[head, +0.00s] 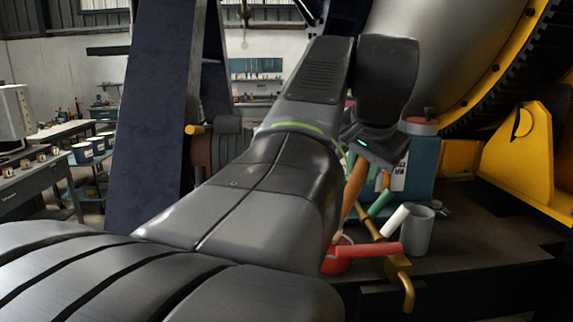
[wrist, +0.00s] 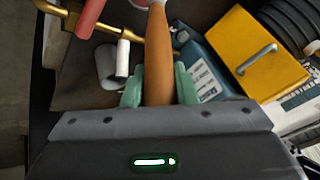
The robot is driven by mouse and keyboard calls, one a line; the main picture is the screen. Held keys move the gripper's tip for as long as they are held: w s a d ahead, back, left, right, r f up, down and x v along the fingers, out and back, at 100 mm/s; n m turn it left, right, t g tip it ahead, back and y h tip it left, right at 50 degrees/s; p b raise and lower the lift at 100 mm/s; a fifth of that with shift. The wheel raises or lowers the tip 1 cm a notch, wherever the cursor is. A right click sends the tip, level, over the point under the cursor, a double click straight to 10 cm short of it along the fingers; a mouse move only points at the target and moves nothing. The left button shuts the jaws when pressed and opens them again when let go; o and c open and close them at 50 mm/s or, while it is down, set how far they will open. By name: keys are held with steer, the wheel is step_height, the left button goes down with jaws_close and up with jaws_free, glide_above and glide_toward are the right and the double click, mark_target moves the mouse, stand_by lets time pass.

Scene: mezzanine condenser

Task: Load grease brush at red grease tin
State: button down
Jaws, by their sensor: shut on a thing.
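My gripper (wrist: 158,88) has its green fingers closed around the orange-brown wooden handle of the grease brush (wrist: 157,50). In the head view the brush (head: 352,195) hangs down at a slant below my wrist. Its lower end meets the red grease tin (head: 334,266) in the picture. The tin is partly hidden behind my arm and a red-handled valve. The bristles are hidden, so I cannot tell whether they are inside the tin or above it. In the wrist view the far end of the brush runs out at the top edge.
Brass pipework (head: 397,268) with a red handle (head: 370,249) and a white handle (head: 395,220) stands close to the tin. A grey mug (head: 418,236) is just right. A blue box (head: 424,165) stands behind; a yellow bracket (head: 525,155) is further right.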

steer(key=shift+f, duration=0.45)
stand_by(1.2)
step_height(320, 180, up, 5)
steer(key=p, duration=0.4)
steer(key=shift+r+p, duration=0.15)
steer(key=shift+p, duration=0.15)
steer(key=shift+r, duration=0.9)
